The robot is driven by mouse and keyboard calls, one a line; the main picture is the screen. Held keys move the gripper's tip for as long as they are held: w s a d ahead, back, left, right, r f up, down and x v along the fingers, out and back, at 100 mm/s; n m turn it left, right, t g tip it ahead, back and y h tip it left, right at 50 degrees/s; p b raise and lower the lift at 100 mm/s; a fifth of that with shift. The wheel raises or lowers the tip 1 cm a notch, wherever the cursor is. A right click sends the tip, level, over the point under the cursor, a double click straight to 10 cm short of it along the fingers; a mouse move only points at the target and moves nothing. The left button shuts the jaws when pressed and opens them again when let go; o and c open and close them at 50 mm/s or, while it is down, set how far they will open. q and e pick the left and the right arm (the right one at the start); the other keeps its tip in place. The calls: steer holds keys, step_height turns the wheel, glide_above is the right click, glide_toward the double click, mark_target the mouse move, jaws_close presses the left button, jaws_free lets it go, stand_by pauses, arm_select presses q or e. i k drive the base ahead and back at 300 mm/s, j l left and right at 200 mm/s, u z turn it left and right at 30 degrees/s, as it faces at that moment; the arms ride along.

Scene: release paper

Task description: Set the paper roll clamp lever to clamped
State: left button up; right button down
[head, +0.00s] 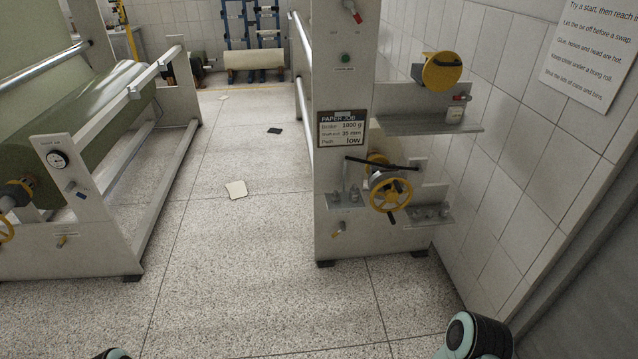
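The right-hand machine frame (335,180) stands upright a little right of centre. Neither of my grippers shows; only arm parts appear at the bottom edge.
A yellow handwheel (391,195) and shelves with small parts (430,213) stick out from the right-hand frame. A cream sheet (236,189) and a dark scrap (274,130) lie on the floor. The aisle between the machines is otherwise clear. A tiled wall stands at right.

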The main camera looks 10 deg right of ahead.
mark_target(342, 223)
steer(key=i+z, duration=0.15)
steer(key=i, duration=0.35)
steer(key=i+j+z, duration=0.15)
steer(key=i, duration=0.35)
steer(key=i+j+z, duration=0.15)
steer(key=i, duration=0.35)
steer(key=i+j+z, duration=0.15)
steer(key=i, duration=0.8)
